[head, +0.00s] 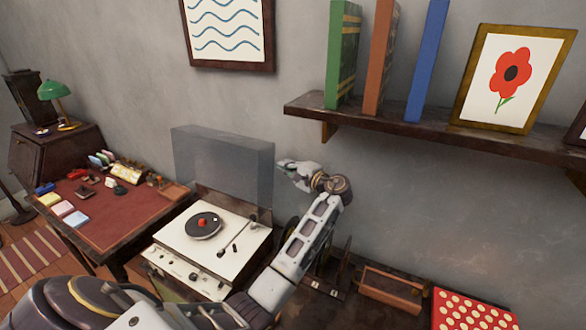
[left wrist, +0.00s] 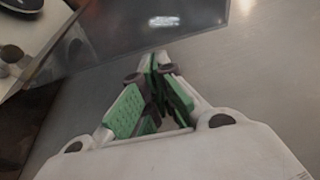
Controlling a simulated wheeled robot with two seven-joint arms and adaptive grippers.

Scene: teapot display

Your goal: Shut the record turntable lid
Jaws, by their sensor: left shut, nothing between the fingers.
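The record turntable (head: 182,252) stands left of centre in the head view, with a black record (head: 203,226) with a red centre on its cream top. Its clear lid (head: 222,158) stands up, open, at the back. My left gripper (head: 282,165) is at the right edge of the raised lid; I cannot tell whether it touches. In the left wrist view, the green-padded fingers (left wrist: 157,62) are shut and empty, with the lid pane (left wrist: 130,32) beyond them. A corner of the record (left wrist: 17,4) shows at the top left. My right gripper is not in view.
A shelf (head: 400,128) with books and a framed flower picture (head: 512,78) hangs at upper right. A red-topped desk (head: 110,215) stands left of the turntable. A wooden tray (head: 390,292) and a red dotted board (head: 470,312) lie at lower right.

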